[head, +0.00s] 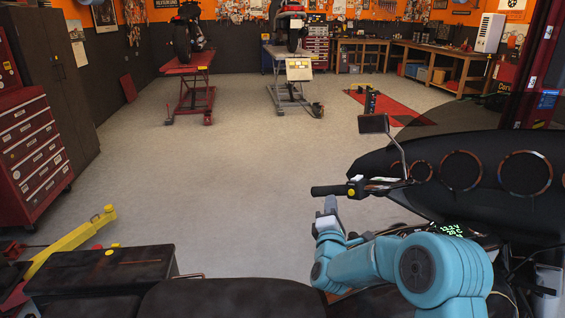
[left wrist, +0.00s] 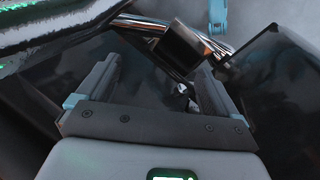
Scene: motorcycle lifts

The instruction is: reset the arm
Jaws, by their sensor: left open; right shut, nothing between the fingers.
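My right arm, teal, comes in from the lower right of the head view. Its gripper (head: 330,205) is shut and empty, just below the black handlebar grip (head: 328,190) of a motorcycle; I cannot tell whether they touch. My left gripper (left wrist: 157,68) shows in the left wrist view, open, with its two fingers wide apart and nothing held between them. Beyond its fingers are dark, glossy parts and a metal tube (left wrist: 165,25). The left gripper does not show in the head view.
The motorcycle's mirror (head: 373,123) and dark fairing (head: 475,165) stand close on the right. A red tool chest (head: 30,150) is at left, a yellow jack handle (head: 75,238) lower left. Red (head: 190,68) and grey (head: 283,75) lifts stand behind. The middle floor is clear.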

